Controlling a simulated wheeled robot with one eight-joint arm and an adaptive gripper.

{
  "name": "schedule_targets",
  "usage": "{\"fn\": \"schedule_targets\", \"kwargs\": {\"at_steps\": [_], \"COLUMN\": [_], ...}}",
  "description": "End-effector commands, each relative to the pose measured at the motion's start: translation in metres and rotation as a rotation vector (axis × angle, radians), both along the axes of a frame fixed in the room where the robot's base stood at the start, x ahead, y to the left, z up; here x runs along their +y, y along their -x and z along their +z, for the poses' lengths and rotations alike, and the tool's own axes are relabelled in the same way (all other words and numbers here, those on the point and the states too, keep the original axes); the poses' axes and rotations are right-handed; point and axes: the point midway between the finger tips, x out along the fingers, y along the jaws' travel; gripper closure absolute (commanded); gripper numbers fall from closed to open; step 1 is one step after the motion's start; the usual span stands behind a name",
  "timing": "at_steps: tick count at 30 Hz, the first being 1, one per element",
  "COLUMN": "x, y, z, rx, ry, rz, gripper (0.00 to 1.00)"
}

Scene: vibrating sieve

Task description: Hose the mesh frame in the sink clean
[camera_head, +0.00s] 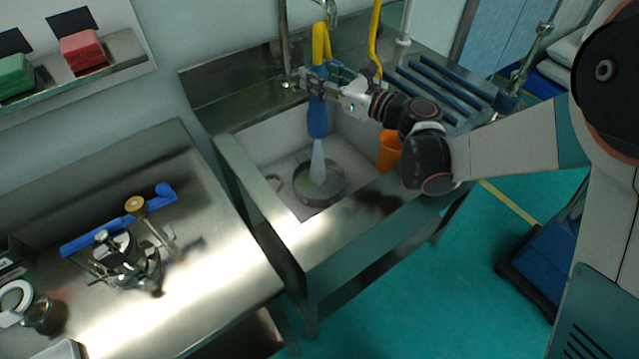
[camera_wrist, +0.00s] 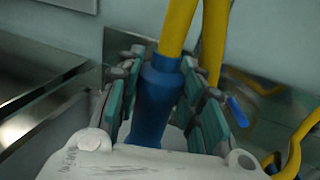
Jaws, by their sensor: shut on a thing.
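A round mesh frame (camera_head: 330,192) lies at the bottom of the sink (camera_head: 243,172). My gripper (camera_head: 318,80) is shut on the blue handle of a spray hose (camera_head: 317,118) and holds it upright above the sink. A pale cone of water (camera_head: 317,163) comes down from the nozzle onto the mesh frame and covers part of it. In the wrist view the blue spray hose handle (camera_wrist: 153,98) sits between the two finger pads of my gripper (camera_wrist: 160,105). A yellow hose (camera_wrist: 180,28) rises from the handle's top.
An orange cup (camera_head: 390,150) stands at the sink's right side. A steel tap (camera_head: 285,50) rises behind the basin. A steel table (camera_head: 220,260) on the left carries a clamp-like device (camera_head: 125,260) and a blue bar (camera_head: 85,240). Blue slats (camera_head: 440,90) lie on the right drainboard.

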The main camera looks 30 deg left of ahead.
Motion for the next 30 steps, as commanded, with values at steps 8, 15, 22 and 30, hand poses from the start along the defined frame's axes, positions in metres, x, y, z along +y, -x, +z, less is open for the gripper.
{"fn": "schedule_targets", "kwargs": {"at_steps": [8,15,22,30], "x": [0.011,0.019,0.022,0.022], "y": [0.019,0.033,0.038,0.037], "z": [0.000,0.000,0.000,0.000], "rx": [0.000,0.000,0.000,0.000], "ry": [0.000,0.000,0.000,0.000], "rz": [0.001,0.001,0.000,0.000], "gripper": [0.90,0.90,0.90,0.90]}}
